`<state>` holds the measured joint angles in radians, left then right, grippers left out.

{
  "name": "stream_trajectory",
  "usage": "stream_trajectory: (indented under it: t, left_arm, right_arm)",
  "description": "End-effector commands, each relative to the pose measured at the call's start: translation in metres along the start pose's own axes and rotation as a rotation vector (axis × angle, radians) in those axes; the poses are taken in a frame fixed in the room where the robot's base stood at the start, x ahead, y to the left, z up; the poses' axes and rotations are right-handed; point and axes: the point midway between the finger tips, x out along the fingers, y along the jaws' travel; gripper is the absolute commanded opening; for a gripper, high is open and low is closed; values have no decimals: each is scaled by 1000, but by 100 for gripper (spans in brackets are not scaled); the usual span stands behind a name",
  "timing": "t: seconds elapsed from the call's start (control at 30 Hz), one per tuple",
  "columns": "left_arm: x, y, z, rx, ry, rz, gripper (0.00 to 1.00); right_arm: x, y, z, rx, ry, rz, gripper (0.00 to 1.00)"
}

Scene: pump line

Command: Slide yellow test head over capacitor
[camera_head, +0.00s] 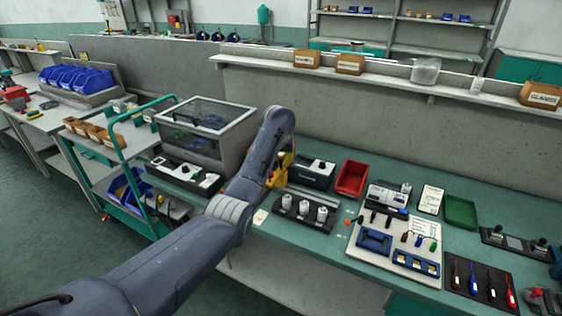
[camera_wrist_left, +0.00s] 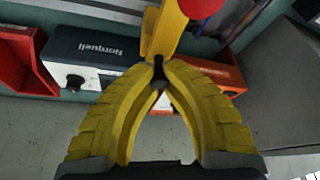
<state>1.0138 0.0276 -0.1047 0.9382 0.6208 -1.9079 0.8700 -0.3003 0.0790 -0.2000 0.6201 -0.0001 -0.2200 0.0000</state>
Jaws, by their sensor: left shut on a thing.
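My left gripper (camera_head: 284,166) is above the bench, behind the row of white cylindrical capacitors. In the left wrist view its yellow fingers (camera_wrist_left: 160,82) are closed on a yellow piece, taken to be the test head (camera_wrist_left: 167,32), with a red part at its top. In the head view the test head is hard to tell from the yellow fingers. Three white capacitors (camera_head: 304,208) stand upright in a black holder (camera_head: 297,218), in front and to the right of the gripper. The capacitors do not show clearly in the left wrist view. My right gripper is not seen.
A dark tester (camera_head: 312,174) with a pale front is close beside the gripper; a dark "Norquell" box (camera_wrist_left: 92,48) shows in the wrist view. A red bin (camera_head: 352,179) is to the right. A grey windowed enclosure (camera_head: 205,130) stands left. A white tool board (camera_head: 397,242) lies right.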

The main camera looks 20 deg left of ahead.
Motion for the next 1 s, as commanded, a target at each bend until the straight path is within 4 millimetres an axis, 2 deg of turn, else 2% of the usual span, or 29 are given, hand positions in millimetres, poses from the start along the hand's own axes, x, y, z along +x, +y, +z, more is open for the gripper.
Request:
stream_trajectory:
  t: [0.4,0.47,0.73,0.9,1.0]
  left_arm:
    - [-1,2,-1,-1,4,2,0]
    - [-2,8,1,0,4,4,0]
    - [-10,54,18,1,4,7,0]
    - [-12,66,22,-2,6,6,0]
    - [-13,67,22,-3,7,6,0]
  right_arm:
    - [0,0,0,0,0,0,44]
    - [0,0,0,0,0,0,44]
    - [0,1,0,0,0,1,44]
    - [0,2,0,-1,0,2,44]
    - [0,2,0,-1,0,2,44]
